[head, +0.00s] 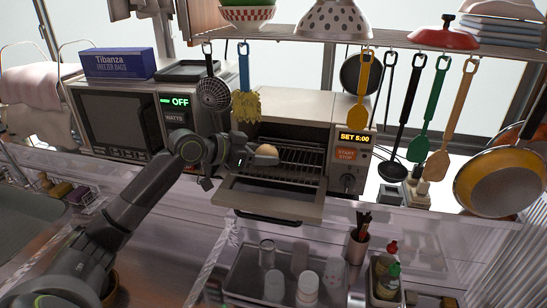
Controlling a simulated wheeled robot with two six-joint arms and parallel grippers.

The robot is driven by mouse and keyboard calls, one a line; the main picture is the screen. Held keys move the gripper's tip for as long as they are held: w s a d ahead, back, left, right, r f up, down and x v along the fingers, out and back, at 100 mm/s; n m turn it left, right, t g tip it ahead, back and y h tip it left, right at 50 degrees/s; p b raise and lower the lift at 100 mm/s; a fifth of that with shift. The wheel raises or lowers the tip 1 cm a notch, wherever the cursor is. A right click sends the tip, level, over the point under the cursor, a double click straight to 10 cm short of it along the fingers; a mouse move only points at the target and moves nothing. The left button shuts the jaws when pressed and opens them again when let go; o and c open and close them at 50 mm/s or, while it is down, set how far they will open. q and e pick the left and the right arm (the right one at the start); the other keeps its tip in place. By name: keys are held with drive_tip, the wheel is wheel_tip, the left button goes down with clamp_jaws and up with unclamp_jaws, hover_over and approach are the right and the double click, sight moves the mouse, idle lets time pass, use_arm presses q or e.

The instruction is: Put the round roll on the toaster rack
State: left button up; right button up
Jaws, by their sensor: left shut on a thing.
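The round roll (267,151) is small and tan. My left gripper (258,156) is shut on it, in front of the open toaster oven. The toaster oven (315,112) stands on the counter with its door (268,197) folded down toward me. The wire toaster rack (300,158) shows inside, behind and to the right of the roll. Whether the roll touches the rack cannot be told from this view. My right gripper does not show.
A microwave (120,125) stands left of the toaster oven. Utensils, including a yellow spatula (361,85) and a skimmer (213,95), hang from the shelf above. A bin with cups (240,270) sits below the door.

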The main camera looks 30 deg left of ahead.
sight(274, 171)
use_arm(q)
drive_tip(key=w+d, duration=0.1)
drive_tip(key=w+d+p, duration=0.1)
drive_tip(key=w, duration=0.1)
wheel_tip(274, 171, down, 3)
drive_tip(key=shift+r+p, duration=0.1)
drive_tip(key=shift+p, duration=0.75)
drive_tip(key=shift+a+f, duration=0.1)
drive_tip(key=shift+f, duration=0.2)
drive_tip(key=shift+f, duration=0.1)
drive_tip(key=shift+f, duration=0.15)
drive_tip(key=o, duration=1)
drive_tip(key=shift+r, duration=0.2)
